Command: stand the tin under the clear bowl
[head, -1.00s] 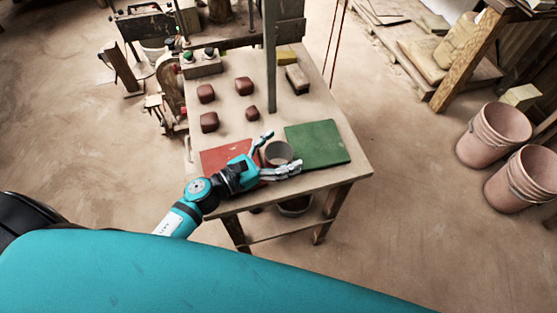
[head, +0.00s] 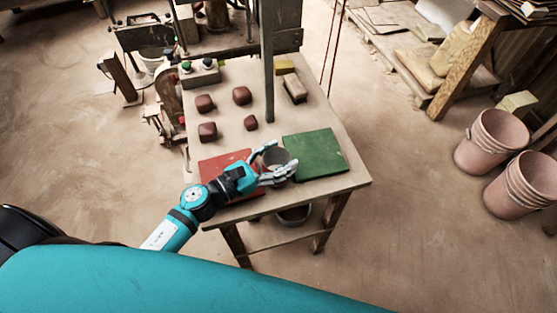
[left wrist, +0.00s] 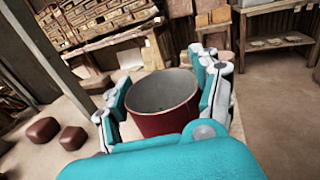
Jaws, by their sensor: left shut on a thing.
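The tin (head: 276,156) is an open round cup, dark red outside and grey inside. It stands upright between the red mat (head: 214,167) and the green mat (head: 315,154) near the table's front edge. My left gripper (head: 277,160) is shut on the tin, with fingers on both sides of its wall. The left wrist view shows the tin (left wrist: 164,103) between the fingers, its mouth facing up and looking empty. I cannot tell whether its base touches the table. I cannot make out a clear bowl. My right gripper is not in view.
Several dark red-brown lumps (head: 242,95) lie on the table behind the mats. A metal post (head: 267,70) rises behind the tin. A button box (head: 200,72) stands at the back left. A round container (head: 293,214) is below the table. Buckets (head: 489,141) stand right.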

